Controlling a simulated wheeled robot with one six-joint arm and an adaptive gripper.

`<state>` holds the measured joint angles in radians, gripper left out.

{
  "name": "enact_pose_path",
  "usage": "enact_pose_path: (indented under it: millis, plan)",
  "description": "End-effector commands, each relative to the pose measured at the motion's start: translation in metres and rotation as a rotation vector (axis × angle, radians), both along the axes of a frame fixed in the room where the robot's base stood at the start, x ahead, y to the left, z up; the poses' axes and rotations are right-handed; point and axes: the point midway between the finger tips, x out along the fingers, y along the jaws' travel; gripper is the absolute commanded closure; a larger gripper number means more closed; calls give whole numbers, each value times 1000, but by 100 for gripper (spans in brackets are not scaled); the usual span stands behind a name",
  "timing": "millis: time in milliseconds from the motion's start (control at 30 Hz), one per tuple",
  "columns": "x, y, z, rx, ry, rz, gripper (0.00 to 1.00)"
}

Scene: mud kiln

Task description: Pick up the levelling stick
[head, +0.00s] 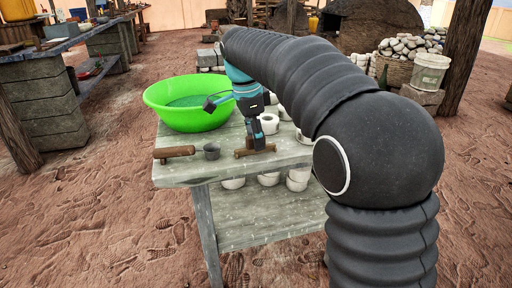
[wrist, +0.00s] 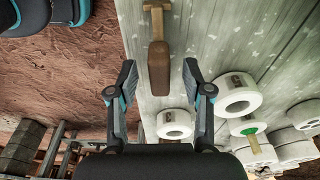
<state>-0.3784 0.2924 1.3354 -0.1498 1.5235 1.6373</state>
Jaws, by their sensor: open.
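The levelling stick appears to be the T-shaped wooden tool on the table; its thick brown handle and thin crosspiece show in the wrist view (wrist: 159,68). My gripper (head: 256,143) points down over the tool. In the wrist view my gripper (wrist: 158,84) is open, with one finger on each side of the handle's line and nothing held. I cannot tell the exact height of the fingers above it.
A green basin (head: 180,118) stands at the table's back left. White round pots (wrist: 238,94) stand close to my right finger, and one (wrist: 175,124) sits between the fingers' bases in the picture. The table top (head: 190,175) ends just in front.

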Motion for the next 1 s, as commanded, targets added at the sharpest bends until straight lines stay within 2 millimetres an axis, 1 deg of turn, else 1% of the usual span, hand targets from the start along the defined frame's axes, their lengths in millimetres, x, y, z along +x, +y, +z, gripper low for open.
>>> enact_pose_path:
  millis: [33,100,300,333,367,400,467,500,533,867,1000]
  plan:
    - [0,-1,-4,0,1,0,50]
    - [0,-1,-7,0,0,0,50]
    - [0,-1,-7,0,-1,0,50]
    - [0,-1,-7,0,-1,0,52]
    - [0,-1,-7,0,-1,0,60]
    - [0,-1,-7,0,-1,0,70]
    - [0,-1,-7,0,-1,0,85]
    - [0,-1,-7,0,-1,0,95]
    - [0,-1,-7,0,-1,0,100]
    - [0,-1,-6,0,-1,0,100]
    - [0,-1,-1,0,0,0,100]
